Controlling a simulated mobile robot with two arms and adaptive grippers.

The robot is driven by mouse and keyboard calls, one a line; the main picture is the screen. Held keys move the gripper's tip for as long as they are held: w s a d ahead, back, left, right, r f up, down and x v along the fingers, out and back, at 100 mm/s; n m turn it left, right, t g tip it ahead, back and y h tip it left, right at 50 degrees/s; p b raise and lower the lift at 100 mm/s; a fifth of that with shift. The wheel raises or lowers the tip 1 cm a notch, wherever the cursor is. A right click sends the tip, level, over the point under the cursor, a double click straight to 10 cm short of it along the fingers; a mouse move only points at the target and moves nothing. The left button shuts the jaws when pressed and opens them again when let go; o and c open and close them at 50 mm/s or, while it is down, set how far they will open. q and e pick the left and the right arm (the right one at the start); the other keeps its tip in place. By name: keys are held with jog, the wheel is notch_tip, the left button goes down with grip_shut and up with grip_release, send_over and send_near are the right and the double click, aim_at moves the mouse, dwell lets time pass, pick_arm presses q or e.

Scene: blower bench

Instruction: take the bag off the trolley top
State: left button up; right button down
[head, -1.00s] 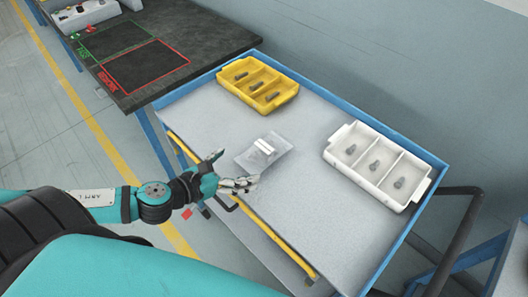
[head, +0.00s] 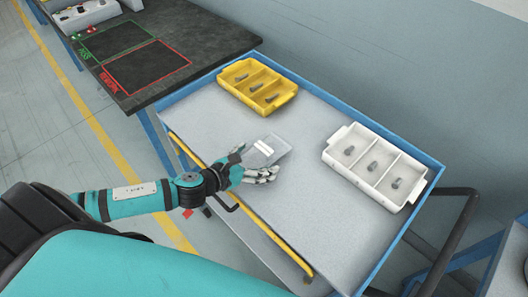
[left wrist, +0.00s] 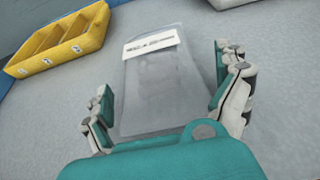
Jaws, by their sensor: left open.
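A clear plastic bag (head: 272,150) with a white label lies flat on the grey trolley top (head: 320,220). It also shows in the left wrist view (left wrist: 153,85), with its label at the far end. My left gripper (head: 254,165) is open at the bag's near end, and in the head view it covers part of the bag. In the left wrist view, the two fingers of my left gripper (left wrist: 165,95) stand on either side of the bag, with space between each finger and the bag's edges. My right gripper is not in view.
A yellow bin (head: 243,95) with several compartments stands at the trolley's far left, and a white bin (head: 330,157) at its right; both hold grey parts. The trolley has a raised blue rim (head: 427,190). A dark bench (head: 200,40) adjoins at the upper left.

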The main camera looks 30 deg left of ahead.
pick_arm(q)
jog(key=shift+r, duration=0.1)
jog(key=c, duration=1.4)
